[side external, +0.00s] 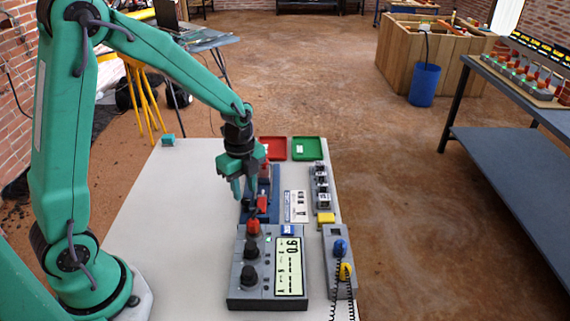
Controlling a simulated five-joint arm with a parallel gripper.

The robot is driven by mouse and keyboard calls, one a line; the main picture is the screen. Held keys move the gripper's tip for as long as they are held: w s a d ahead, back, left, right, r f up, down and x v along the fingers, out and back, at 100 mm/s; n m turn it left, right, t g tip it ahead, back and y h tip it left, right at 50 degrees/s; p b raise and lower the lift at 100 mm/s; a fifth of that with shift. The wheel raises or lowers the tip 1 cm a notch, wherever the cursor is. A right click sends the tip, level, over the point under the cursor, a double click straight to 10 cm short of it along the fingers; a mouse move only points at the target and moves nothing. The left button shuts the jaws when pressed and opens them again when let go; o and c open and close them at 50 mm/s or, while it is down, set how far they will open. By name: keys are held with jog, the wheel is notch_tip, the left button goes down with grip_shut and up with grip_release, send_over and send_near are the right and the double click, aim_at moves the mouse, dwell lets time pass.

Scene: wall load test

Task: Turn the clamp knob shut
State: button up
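My gripper (244,188) hangs pointing down over the left edge of a blue fixture (273,188) on the white table. Its fingers look apart, with nothing visible between them. The blue fixture has a red part (262,204) near its front and another reddish part (265,171) farther back, partly behind my gripper. Which of these is the clamp knob, and how far it is turned, I cannot tell. A grey meter (262,270) stands in front of the fixture, with a red knob (253,227), black dials and a lit display reading about 90.
A red tray (273,148) and a green tray (306,149) lie at the table's back. A row of grey blocks (320,187), a printed card (297,206) and a yellow block (326,218) stand right. A grey box (338,258) carries blue and yellow plugs with black cords.

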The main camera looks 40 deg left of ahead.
aim_at(245, 200)
jog(key=shift+r, duration=2.45)
jog(key=shift+r, duration=0.1)
jog(key=s+d+r+n+t, duration=0.2)
jog(key=s+r+n+t, duration=0.3)
jog(key=s+r+n, duration=0.8)
jog(key=s+n, duration=0.2)
jog(key=n, duration=0.3)
jog(key=shift+s+t, duration=0.3)
